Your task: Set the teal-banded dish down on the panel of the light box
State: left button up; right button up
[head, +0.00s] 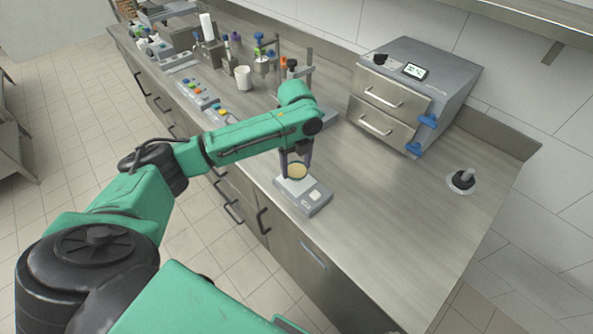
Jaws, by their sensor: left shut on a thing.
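My left gripper (296,163) points down near the counter's front edge, its dark fingers on either side of a small round dish (297,172) with a tan content. It is shut on this dish. The dish's teal band is too small to make out. The light box (303,196), a low grey box with a pale top and a small white square at its near right end, sits on the counter under the dish. The dish is over the back part of the panel; I cannot tell if it touches. My right gripper is not in view.
A grey two-drawer cabinet (440,85) with blue clips stands at the back right. A black knob (463,180) is at the far right. A white cup (243,77), button panels (200,95) and lab gear stand at the left. The counter (400,220) right of the light box is clear.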

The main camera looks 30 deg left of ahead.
aim_at(296, 168)
pick_arm(q)
notch_tip(296, 168, down, 3)
jog(key=shift+f, duration=0.3)
jog(key=o, duration=1.2)
jog(key=shift+o, duration=0.2)
notch_tip(296, 168, up, 12)
jog(key=b, duration=0.1)
jog(key=shift+r, duration=0.2)
